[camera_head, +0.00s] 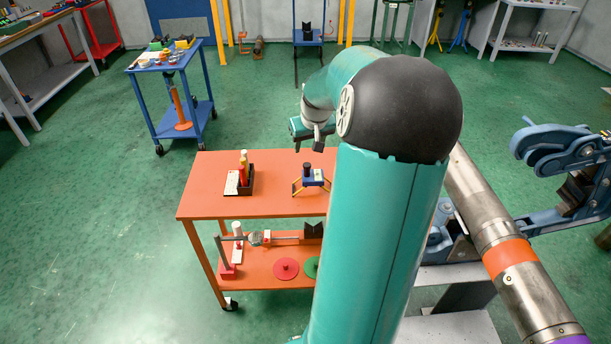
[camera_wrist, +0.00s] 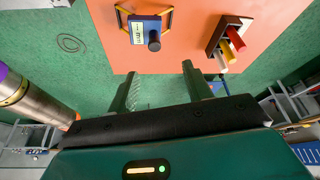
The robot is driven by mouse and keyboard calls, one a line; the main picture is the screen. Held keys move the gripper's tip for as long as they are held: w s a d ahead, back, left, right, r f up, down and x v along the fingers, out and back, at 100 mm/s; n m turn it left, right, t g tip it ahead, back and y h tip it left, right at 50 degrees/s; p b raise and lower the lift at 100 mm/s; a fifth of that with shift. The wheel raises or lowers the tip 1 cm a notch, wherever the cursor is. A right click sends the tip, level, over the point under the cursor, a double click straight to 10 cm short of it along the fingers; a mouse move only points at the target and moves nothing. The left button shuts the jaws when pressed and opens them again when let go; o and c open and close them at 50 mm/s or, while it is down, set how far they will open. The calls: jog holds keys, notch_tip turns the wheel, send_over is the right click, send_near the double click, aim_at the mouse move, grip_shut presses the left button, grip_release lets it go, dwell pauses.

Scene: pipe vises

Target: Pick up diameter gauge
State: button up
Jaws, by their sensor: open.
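The diameter gauge (camera_head: 314,179) is a small blue body with a black knob and yellow legs. It stands on the orange top of a cart. In the wrist view, the gauge (camera_wrist: 145,30) shows a pale display and its dark round knob, near the top edge left of centre. My gripper (camera_head: 308,148) is above the cart's top, behind and above the gauge in the head view. In the wrist view my gripper (camera_wrist: 160,71) has its two fingers spread apart with nothing between them. The gauge lies beyond the fingertips, not touching them.
A dark holder (camera_head: 246,185) with red, yellow and white cylinders stands left of the gauge on the orange cart top (camera_head: 205,200). The lower shelf carries a red disc (camera_head: 286,268) and other tools. A steel pipe (camera_head: 495,238) in a vise runs along the right. My arm hides the cart's right side.

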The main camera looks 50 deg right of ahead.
aim_at(307, 165)
jog(key=x, duration=0.3)
jog(key=d+x, duration=0.1)
jog(key=x, duration=0.2)
jog(key=s+x, duration=0.1)
jog(key=x, duration=0.2)
jog(key=shift+d, duration=0.3)
jog(key=shift+w+a+x, duration=0.1)
jog(key=shift+a+x, duration=0.05)
jog(key=shift+x, duration=1.25)
jog(key=shift+w+a+x, duration=0.1)
jog(key=shift+a+x, duration=0.05)
jog(key=shift+x, duration=1.25)
jog(key=shift+r, duration=0.1)
grip_shut()
